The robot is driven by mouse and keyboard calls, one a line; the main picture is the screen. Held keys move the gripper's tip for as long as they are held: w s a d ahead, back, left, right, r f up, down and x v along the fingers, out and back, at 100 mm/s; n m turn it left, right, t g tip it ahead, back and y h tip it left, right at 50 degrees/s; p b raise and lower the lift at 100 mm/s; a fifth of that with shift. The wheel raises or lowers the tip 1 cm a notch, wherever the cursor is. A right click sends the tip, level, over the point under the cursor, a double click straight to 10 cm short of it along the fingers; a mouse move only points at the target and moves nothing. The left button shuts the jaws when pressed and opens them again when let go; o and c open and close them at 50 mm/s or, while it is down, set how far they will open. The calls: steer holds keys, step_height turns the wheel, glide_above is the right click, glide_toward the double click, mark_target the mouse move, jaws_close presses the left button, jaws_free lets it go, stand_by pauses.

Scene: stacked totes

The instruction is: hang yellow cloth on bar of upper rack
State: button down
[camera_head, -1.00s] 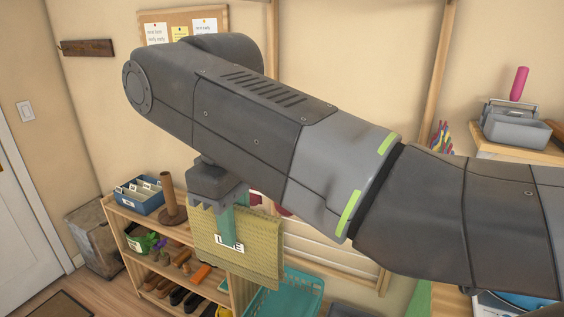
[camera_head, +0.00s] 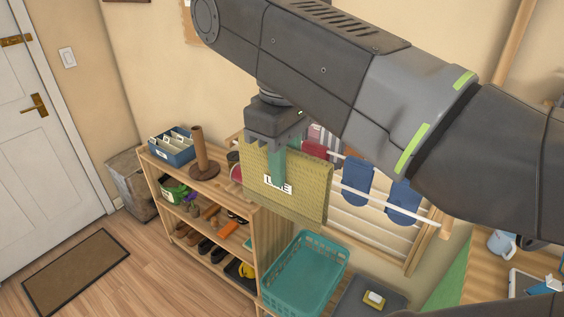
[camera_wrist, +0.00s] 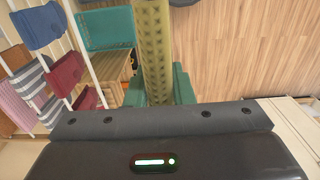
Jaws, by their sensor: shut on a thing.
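My gripper (camera_head: 277,172) is shut on a yellow cloth (camera_head: 312,200), which hangs down flat from its teal fingers. In the wrist view the cloth (camera_wrist: 155,45) is a narrow yellow strip between the teal fingers (camera_wrist: 158,88). The wall rack (camera_head: 437,212) is behind and right of the cloth, with white bars carrying blue cloths (camera_head: 357,180) and a dark red one (camera_head: 315,150). In the wrist view the rack's white bars (camera_wrist: 73,28) are at the left, apart from the held cloth. The held cloth hides part of the rack in the head view.
A wooden shelf (camera_head: 262,245) with shoes stands below and left, with a blue file box (camera_head: 171,152) and a brown peg stand (camera_head: 199,150) on top. A teal basket (camera_head: 305,270) is below the cloth. Open floor (camera_head: 150,255) and a doormat (camera_head: 75,270) are at left.

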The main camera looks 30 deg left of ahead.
steer(key=shift+w+d, duration=0.55)
steer(key=shift+w, duration=6.15)
steer(key=shift+s+f+b, duration=0.1)
steer(key=shift+f+b, duration=3.8)
steer(key=shift+f, duration=2.7)
steer(key=c, duration=1.2)
jaws_free()
steer(key=shift+o, duration=0.2)
step_height(320, 180, up, 14)
steer(key=shift+f, duration=0.2)
